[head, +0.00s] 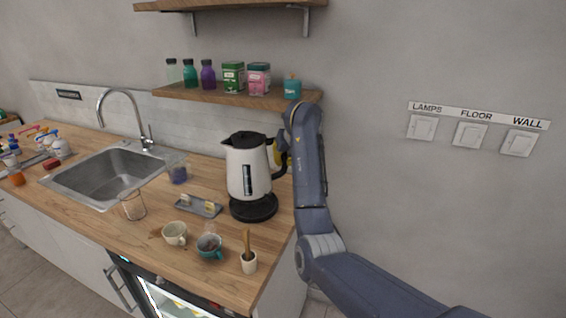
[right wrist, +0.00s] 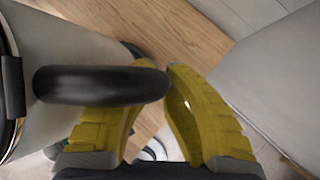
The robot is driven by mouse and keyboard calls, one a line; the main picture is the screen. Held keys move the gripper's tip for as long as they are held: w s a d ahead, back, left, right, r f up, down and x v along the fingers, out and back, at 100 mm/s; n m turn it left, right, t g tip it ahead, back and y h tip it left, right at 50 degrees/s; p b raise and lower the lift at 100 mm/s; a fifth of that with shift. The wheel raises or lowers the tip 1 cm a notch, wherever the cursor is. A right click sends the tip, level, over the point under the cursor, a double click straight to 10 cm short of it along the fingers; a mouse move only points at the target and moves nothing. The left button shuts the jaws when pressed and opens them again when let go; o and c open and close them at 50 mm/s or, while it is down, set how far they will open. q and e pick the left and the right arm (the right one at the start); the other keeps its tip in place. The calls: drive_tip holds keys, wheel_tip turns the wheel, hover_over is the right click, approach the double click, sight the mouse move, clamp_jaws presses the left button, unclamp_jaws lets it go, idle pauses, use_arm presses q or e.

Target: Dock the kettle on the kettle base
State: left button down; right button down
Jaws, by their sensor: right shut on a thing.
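The white kettle (head: 247,168) with a black lid and black handle stands upright at the black round kettle base (head: 254,208) on the wooden counter. Its bottom is right over the base and a little left of the base's middle; I cannot tell whether it is fully seated. My right gripper (head: 281,157) is at the kettle's right side, shut on the handle. In the right wrist view the black handle (right wrist: 100,85) runs between the yellow fingers of this gripper (right wrist: 150,105). The left gripper is not in view.
A shelf (head: 220,96) with jars and boxes hangs above. The counter's right edge is close.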

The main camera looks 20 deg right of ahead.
sight(286, 170)
drive_tip(key=shift+w+d+r, duration=0.15)
drive_tip(key=shift+d+r, duration=0.25)
drive_tip(key=shift+d, duration=0.05)
drive_tip(key=shift+d+f, duration=0.1)
drive_tip(key=shift+f, duration=2.7)
drive_tip(key=shift+s+a, duration=0.2)
drive_tip(key=shift+s, duration=0.3)
drive_tip(key=shift+f, duration=0.6)
